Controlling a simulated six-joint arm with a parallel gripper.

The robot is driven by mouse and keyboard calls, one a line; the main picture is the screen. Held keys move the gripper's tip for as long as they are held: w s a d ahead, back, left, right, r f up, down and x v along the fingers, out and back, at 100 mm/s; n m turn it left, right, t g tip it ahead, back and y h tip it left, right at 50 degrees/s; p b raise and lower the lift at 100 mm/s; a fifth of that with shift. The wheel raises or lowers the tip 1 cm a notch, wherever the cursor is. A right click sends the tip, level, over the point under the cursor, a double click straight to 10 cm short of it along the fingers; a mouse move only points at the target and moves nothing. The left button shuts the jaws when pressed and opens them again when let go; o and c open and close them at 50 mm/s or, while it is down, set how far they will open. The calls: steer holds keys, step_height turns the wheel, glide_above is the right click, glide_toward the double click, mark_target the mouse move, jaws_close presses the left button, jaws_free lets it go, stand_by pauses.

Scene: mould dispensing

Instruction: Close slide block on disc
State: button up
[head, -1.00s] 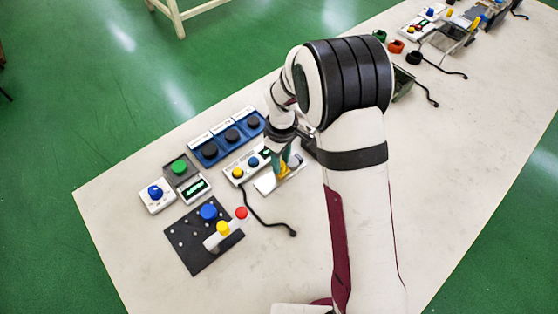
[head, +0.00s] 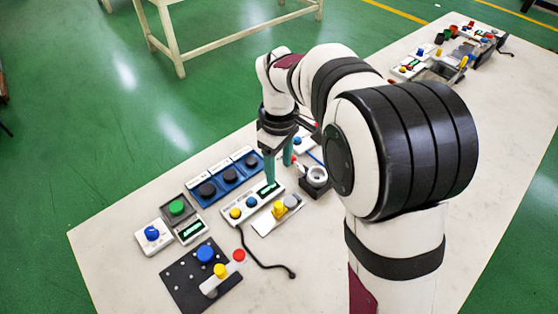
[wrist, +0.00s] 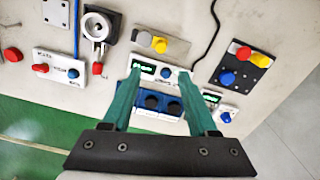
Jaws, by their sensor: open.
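A white plate (head: 264,228) carries a yellow block (head: 279,210) and a grey disc (head: 291,201); the two sit side by side. In the wrist view, the yellow block (wrist: 159,45) and the grey disc (wrist: 144,38) are beyond the fingertips. My gripper (head: 278,172) is raised, its teal fingers apart and empty, above and behind the plate near a white panel with a lit display (head: 268,190). In the wrist view my gripper (wrist: 159,74) spans this panel. Whether the block touches the disc is too small to tell.
A black board (head: 180,290) with a blue knob and a white bar lies at front left. A blue unit (head: 229,175) with black knobs stands behind the panel. A dark holder with a white ring (head: 316,175) is to the right. A black cable (head: 262,264) crosses the table.

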mark_target(278, 204)
steer(key=shift+r, duration=0.7)
step_height(278, 204, down, 17)
steer(key=n, duration=1.5)
steer(key=shift+s, duration=0.1)
jaws_close()
